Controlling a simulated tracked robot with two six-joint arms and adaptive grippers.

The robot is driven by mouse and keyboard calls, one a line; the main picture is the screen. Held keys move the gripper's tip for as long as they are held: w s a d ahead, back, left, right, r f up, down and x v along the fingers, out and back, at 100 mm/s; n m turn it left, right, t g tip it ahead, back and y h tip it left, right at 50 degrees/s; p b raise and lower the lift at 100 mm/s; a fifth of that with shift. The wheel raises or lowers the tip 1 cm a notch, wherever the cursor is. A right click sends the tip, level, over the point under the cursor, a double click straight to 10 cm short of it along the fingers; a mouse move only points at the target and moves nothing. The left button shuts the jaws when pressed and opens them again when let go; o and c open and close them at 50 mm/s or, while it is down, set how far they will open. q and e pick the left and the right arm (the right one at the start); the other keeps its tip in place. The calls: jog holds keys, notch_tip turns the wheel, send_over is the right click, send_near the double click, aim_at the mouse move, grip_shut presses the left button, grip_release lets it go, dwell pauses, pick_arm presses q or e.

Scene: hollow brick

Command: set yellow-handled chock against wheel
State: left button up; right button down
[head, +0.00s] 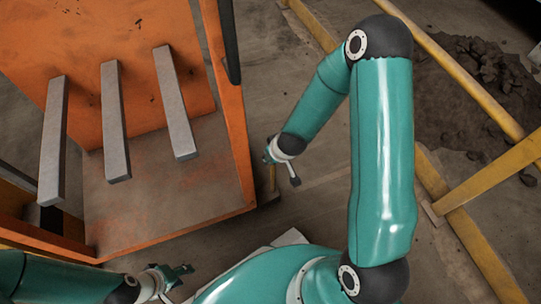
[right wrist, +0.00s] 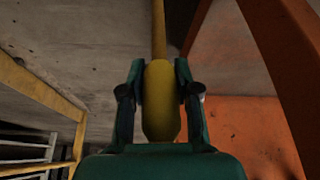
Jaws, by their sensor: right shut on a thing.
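The yellow handle (right wrist: 160,103) sits between the two fingers of my right gripper (right wrist: 160,90), which is shut on it in the right wrist view. A thinner yellow-brown rod (right wrist: 158,32) runs on from the handle. In the head view my right gripper (head: 280,172) is beside the orange frame's right corner, and a thin bit of the rod (head: 272,179) shows below it. A small dark shape lies low at that corner; I cannot tell whether it is chock or wheel. My left gripper (head: 179,283) is open and empty at the lower left.
An orange rack (head: 165,195) with several grey bars (head: 115,120) fills the left. Yellow rails (head: 485,170) and a dark rubble heap (head: 480,80) are at right. Bare concrete floor (head: 290,70) lies between. Orange posts (right wrist: 285,60) stand close in the right wrist view.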

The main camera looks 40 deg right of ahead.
notch_tip(320, 180, down, 2)
jog(key=shift+f+b, duration=0.25)
jog(key=shift+b, duration=0.3)
jog(key=c, duration=0.8)
grip_release()
jog(key=shift+c, duration=0.2)
jog(key=p+v, duration=0.6)
jog(key=v, duration=0.6)
